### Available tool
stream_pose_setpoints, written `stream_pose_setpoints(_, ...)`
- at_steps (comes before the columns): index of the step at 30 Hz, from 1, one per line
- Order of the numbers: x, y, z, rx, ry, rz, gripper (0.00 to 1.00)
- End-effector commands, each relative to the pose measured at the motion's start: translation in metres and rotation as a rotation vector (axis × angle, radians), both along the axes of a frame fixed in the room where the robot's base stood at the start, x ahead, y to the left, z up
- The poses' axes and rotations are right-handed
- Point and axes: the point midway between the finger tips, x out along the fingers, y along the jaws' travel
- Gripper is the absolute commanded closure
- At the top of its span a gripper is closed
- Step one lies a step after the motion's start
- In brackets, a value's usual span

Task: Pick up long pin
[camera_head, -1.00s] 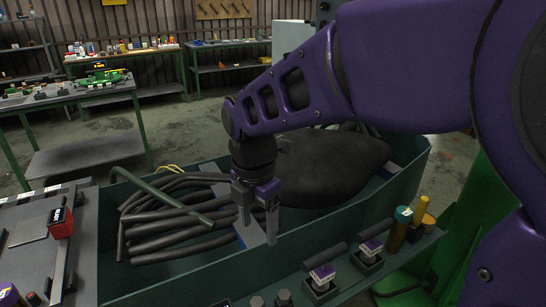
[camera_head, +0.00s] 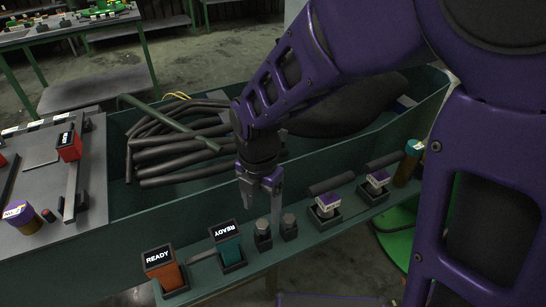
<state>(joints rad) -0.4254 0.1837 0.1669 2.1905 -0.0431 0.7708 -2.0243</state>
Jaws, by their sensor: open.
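My gripper (camera_head: 262,205) is open and points down, just above and behind the front shelf of the green trough. Nothing is between its fingers. Two short dark pins with faceted heads stand on the shelf under it, a left dark pin (camera_head: 263,236) and a right dark pin (camera_head: 289,228). The fingertips look close to the left one, but I cannot tell whether they touch. I cannot tell which one is the long pin; their lower parts are hidden in their holders.
On the shelf (camera_head: 330,232), an orange READY block (camera_head: 165,270) and a teal READY block (camera_head: 228,243) stand left. Purple-and-white blocks (camera_head: 328,202) and a teal-capped cylinder (camera_head: 408,160) stand right. The trough holds dark hoses (camera_head: 180,155). A grey bench (camera_head: 40,195) is at left.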

Motion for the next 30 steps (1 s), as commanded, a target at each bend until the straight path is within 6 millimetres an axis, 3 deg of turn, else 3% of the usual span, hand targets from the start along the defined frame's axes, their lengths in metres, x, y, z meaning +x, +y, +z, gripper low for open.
stream_pose_setpoints(10, 0.001, -0.001, -0.046, -0.001, 0.002, 0.000, 0.28)
stream_pose_setpoints(20, 0.001, -0.001, -0.052, 0.001, 0.000, 0.000, 0.28)
stream_pose_setpoints(30, 0.002, 0.000, -0.052, 0.000, 0.000, 0.000, 0.89)
